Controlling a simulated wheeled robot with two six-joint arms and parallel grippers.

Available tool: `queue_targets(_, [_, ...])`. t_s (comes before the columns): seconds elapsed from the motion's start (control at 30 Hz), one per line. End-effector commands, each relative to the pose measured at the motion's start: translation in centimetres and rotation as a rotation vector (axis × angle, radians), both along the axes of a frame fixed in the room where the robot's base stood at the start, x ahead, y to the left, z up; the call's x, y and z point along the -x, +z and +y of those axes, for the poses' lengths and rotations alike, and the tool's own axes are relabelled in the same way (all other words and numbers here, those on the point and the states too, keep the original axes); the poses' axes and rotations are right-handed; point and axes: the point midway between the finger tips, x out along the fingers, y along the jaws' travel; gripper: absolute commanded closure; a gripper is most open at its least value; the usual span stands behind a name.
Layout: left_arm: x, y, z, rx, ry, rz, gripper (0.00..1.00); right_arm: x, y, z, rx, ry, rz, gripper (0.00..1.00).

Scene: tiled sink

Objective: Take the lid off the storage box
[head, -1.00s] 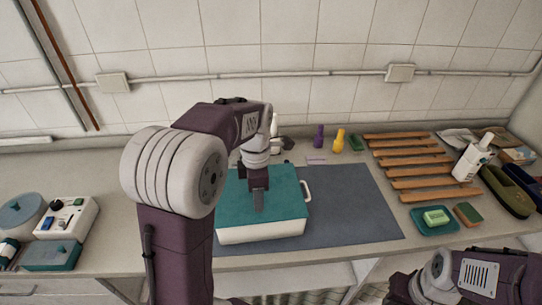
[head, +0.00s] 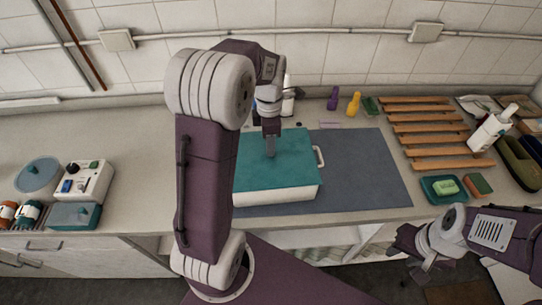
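The storage box (head: 277,196) is white with a flat teal lid (head: 298,160) on top and a white handle (head: 319,156) on its right side. The lid sits on the box. My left gripper (head: 270,153) points down over the back middle of the lid, at or just above its surface. I cannot tell whether its fingers are open or closed on a knob. My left arm hides the left end of the box. My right gripper (head: 418,262) is at the lower right, in front of the counter edge, away from the box; its fingers are hard to make out.
The box stands on a dark grey mat (head: 365,170) with free room to its right. A wooden slatted rack (head: 425,130), a teal soap dish (head: 444,189) and a white bottle (head: 493,128) are at the right.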

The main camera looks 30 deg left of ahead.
Motion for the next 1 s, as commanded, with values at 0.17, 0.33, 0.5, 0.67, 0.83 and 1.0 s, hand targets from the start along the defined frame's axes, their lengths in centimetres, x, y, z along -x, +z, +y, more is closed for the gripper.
queue_targets(0.17, [-0.3,-3.2,-0.3,0.001,-0.001,0.007,0.63,0.0,0.5,0.0,0.0,0.0,0.0,0.64])
queue_targets(0.33, [-0.4,-4.3,-0.2,0.001,0.0,0.003,0.63,0.0,0.5,0.0,0.0,0.0,0.0,0.64])
queue_targets(0.5, [-0.4,-4.3,-0.2,0.0,0.0,0.002,0.68,0.0,0.5,0.0,0.0,0.0,0.0,0.64])
queue_targets(0.67, [-0.4,-4.3,-0.2,0.0,0.0,0.002,1.0,0.0,0.5,0.0,0.0,0.0,0.0,0.64])
queue_targets(0.83, [-0.4,-4.2,-0.2,0.0,0.0,0.002,1.0,0.0,0.5,0.0,0.0,0.0,0.0,0.64])
queue_targets(1.0, [-0.5,-3.9,-0.2,-0.001,-0.001,-0.001,1.0,0.0,0.4,0.0,0.0,0.0,0.0,0.64])
